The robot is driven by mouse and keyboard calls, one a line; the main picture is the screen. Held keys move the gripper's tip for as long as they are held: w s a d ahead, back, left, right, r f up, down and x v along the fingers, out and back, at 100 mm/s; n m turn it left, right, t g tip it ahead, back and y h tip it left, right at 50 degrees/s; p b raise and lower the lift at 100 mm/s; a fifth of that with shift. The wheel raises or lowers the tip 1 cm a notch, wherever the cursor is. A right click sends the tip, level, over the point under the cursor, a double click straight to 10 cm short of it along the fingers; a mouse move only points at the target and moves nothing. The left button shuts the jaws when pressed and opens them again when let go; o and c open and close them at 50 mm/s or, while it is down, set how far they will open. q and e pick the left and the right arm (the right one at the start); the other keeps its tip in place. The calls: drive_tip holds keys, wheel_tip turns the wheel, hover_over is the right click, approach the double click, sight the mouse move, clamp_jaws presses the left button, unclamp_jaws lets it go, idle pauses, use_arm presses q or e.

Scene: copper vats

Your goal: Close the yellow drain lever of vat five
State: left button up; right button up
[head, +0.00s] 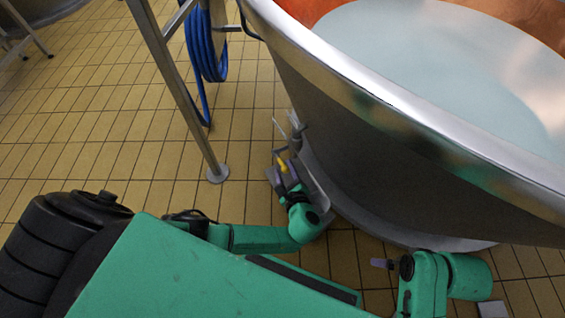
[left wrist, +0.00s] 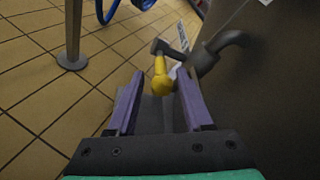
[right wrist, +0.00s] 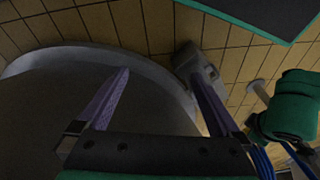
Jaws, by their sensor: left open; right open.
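The yellow drain lever (left wrist: 161,80) sits low at the side of the vat (head: 330,110), beside a grey bent drain pipe (left wrist: 222,48). In the left wrist view the lever stands between and just beyond the fingers of my left gripper (left wrist: 160,98), which is open. I cannot tell whether the fingers touch it. In the head view the lever (head: 283,163) shows small at the vat's foot, with my left gripper (head: 280,168) at it. My right gripper (right wrist: 160,90) is open and empty, near the vat's lower wall. It shows only partly in the head view (head: 382,264).
A metal post with a round foot (head: 217,174) stands left of the drain. A blue hose (head: 205,50) hangs behind it. The vat holds pale liquid (head: 440,70). Tiled floor (head: 100,130) is clear to the left. A grey block (right wrist: 198,68) lies on the floor by the vat.

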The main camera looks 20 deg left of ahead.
use_arm(q)
drive_tip(key=p+v, duration=0.2)
drive_tip(key=v, duration=0.8)
drive_tip(key=shift+s+d, duration=0.25)
drive_tip(key=shift+s, duration=0.05)
use_arm(e)
drive_tip(key=x, duration=0.3)
drive_tip(key=d+x, duration=0.1)
drive_tip(key=x, duration=0.1)
drive_tip(key=shift+s+f, duration=0.15)
drive_tip(key=shift+f, duration=0.3)
use_arm(q)
drive_tip(key=shift+r, duration=0.1)
